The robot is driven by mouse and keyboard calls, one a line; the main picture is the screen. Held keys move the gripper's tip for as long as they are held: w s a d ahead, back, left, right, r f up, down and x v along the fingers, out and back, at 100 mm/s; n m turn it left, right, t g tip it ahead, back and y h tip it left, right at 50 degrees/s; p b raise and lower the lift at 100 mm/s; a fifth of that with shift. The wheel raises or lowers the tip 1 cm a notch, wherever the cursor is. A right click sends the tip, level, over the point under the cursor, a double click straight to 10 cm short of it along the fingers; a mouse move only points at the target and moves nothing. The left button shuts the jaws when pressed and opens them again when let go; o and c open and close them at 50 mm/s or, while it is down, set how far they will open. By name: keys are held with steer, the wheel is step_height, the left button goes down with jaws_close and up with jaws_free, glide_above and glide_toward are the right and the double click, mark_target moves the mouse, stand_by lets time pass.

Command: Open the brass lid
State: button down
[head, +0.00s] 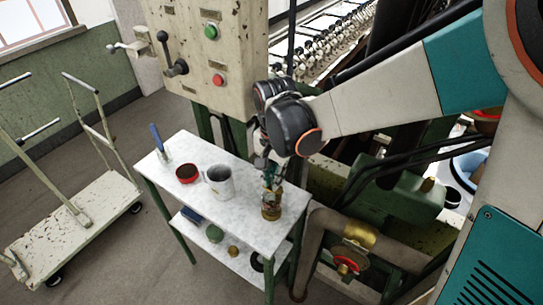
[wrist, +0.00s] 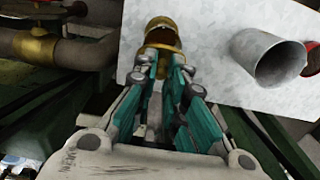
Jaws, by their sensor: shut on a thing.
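A small brass container (head: 271,207) stands near the right end of the white table. My gripper (head: 271,180) reaches down onto its top from above. In the wrist view, the brass lid (wrist: 163,46) shows at the fingertips of my gripper (wrist: 164,60), which is shut on it. Beyond the fingertips, a rounded brass rim surrounds a darker brown area. The fingers hide part of the brass, and I cannot tell how far the lid is raised.
A grey metal mug (head: 219,182) and a red round tin (head: 187,173) stand left of the container. A blue-handled tool (head: 157,138) stands at the table's far left. A lower shelf holds small items. A pipe with a brass fitting (head: 352,243) lies close on the right.

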steer(key=shift+w, duration=0.1)
steer(key=shift+w+d+r+g+y+b, duration=0.15)
steer(key=shift+w+d+g+y+b, duration=0.15)
steer(key=shift+w+d+g+y, duration=0.45)
steer(key=shift+w+d+g+y+b, duration=0.3)
steer(key=shift+g+y+b, duration=0.2)
steer(key=shift+g, duration=0.35)
steer(key=shift+w+d+g+y+b, duration=0.15)
steer(key=shift+w+g+y+b, duration=0.35)
steer(key=shift+g, duration=0.3)
steer(key=shift+s, duration=0.1)
steer(key=c, duration=1.6)
jaws_free()
step_height(320, 180, up, 10)
steer(key=shift+r, duration=0.1)
